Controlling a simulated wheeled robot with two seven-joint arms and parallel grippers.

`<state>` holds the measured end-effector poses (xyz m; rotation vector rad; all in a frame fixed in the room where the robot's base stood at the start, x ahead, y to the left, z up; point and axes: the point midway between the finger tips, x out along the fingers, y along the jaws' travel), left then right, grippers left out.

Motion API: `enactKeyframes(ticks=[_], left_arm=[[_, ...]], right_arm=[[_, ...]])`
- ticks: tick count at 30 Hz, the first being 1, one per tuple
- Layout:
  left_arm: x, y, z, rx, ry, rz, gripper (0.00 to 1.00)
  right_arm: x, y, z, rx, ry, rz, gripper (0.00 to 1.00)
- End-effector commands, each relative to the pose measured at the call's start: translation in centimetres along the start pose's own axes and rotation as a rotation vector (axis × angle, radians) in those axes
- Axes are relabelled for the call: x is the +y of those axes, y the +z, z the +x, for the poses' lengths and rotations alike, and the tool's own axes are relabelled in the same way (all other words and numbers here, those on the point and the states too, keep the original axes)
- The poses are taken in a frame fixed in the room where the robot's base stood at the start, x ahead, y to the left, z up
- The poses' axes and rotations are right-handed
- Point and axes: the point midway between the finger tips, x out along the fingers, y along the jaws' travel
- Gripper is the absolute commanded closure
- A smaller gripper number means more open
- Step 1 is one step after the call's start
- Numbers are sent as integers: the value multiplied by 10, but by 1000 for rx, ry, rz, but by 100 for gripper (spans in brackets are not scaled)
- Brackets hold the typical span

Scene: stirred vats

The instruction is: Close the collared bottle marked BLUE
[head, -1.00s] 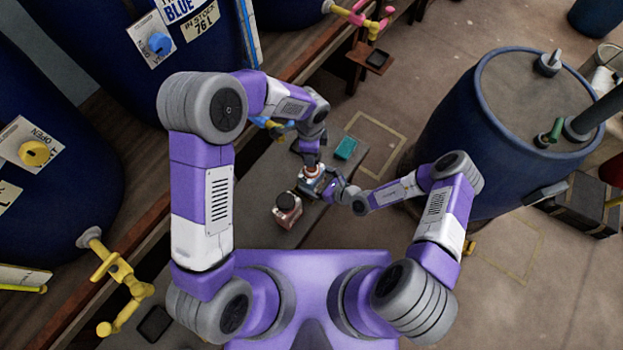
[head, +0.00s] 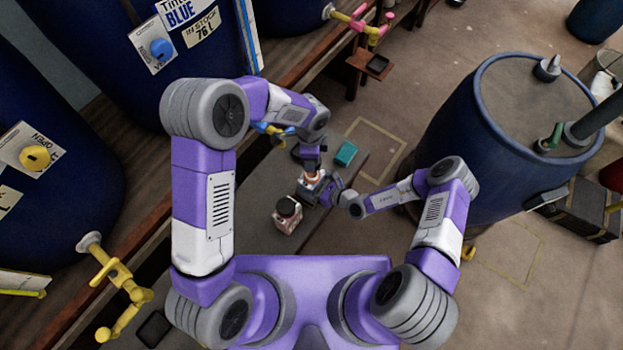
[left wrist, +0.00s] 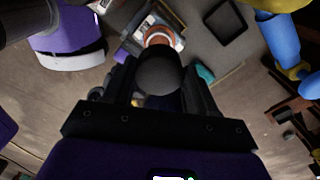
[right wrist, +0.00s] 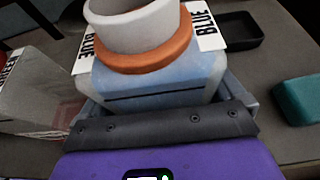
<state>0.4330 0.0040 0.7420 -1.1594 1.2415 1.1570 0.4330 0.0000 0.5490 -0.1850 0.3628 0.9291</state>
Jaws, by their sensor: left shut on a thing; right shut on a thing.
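The collared bottle (right wrist: 150,82) fills the right wrist view, with a pale bluish body, an orange collar (right wrist: 140,52), a whitish neck and BLUE on its labels. My right gripper (head: 322,193) is shut on its body, and the bottle looks upright. My left gripper (head: 311,163) comes down from above. In the left wrist view it is shut on a dark round cap (left wrist: 160,72). Beyond the cap, the orange collar and pale neck (left wrist: 160,36) show, partly hidden by it. The cap looks apart from the neck, but the exact gap is unclear.
Another bottle with a dark top (head: 288,214) stands on the grey bench (head: 262,180), left of the held one. A teal block (head: 346,153) and a dark tray (right wrist: 235,30) lie nearby. Large blue vats stand left, and a blue drum (head: 500,130) right.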

Motion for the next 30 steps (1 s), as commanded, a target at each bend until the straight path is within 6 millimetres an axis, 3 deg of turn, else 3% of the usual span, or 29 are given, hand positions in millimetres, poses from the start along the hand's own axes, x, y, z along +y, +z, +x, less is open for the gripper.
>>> enactKeyframes(ticks=[9, 30], left_arm=[[0, 1, 43, 0, 2, 0, 76], [0, 1, 51, 1, 1, 0, 76]], right_arm=[[0, 0, 0, 0, 0, 0, 59], [0, 0, 0, -1, -1, -1, 59]])
